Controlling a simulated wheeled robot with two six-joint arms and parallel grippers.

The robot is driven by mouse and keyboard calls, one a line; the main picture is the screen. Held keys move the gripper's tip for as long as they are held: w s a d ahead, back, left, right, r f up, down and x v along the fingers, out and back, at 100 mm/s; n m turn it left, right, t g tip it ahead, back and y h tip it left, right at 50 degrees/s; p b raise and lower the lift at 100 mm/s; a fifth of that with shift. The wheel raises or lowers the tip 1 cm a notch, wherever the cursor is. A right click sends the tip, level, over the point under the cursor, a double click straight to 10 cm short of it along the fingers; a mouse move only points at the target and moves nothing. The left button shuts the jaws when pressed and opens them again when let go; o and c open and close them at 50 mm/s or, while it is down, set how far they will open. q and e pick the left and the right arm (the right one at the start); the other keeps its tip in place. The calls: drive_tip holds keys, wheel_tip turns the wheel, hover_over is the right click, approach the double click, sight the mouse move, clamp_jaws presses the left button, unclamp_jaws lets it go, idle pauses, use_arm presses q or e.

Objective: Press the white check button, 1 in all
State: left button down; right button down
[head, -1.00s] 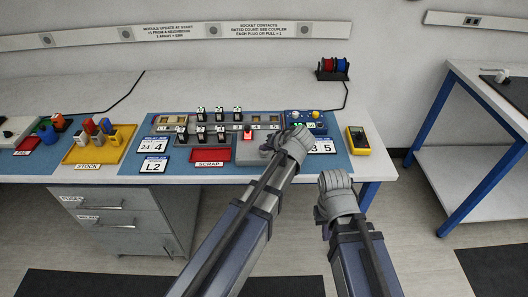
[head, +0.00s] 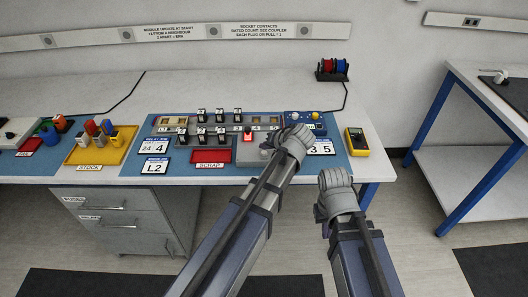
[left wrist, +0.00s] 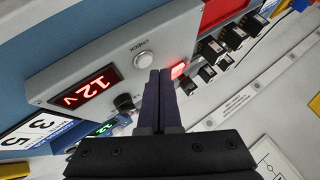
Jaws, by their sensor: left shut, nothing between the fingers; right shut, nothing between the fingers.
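The white check button (left wrist: 143,60) shows in the left wrist view, round and pale beside the word CHECK on a grey box (left wrist: 100,55) with a red 12 V display. My left gripper (left wrist: 160,73) is shut and empty; its dark fingertips are just right of and below the button in that view. I see no contact with the button's face. In the head view my left gripper (head: 298,133) is over the right part of the blue mat and hides much of the grey box (head: 248,155). My right gripper (head: 333,178) is shut, in front of the table edge.
A dark knob (left wrist: 124,102) and a red lit part (left wrist: 180,69) are close to the left fingers. Several black switch-like modules (head: 202,132) and a red scrap tray (head: 211,157) are left of the hand. A yellow meter (head: 357,141) stands to the right.

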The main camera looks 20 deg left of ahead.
use_arm(q)
wheel_tip(320, 180, up, 5)
drive_tip(key=p, duration=0.5)
idle(0.8)
drive_tip(key=s+d+f+m+g+h, duration=0.1)
drive_tip(key=s+d+g+h, duration=0.1)
drive_tip(key=s+d, duration=0.2)
drive_tip(key=s+d+f+m+g+h+p, duration=0.1)
drive_tip(key=s+d, duration=0.3)
drive_tip(key=s, duration=0.7)
drive_tip(key=s+d+f+m+g+h, duration=0.3)
drive_tip(key=s+d, duration=0.1)
drive_tip(key=s, duration=0.4)
drive_tip(key=shift+d, duration=0.25)
drive_tip(key=shift+s, duration=0.1)
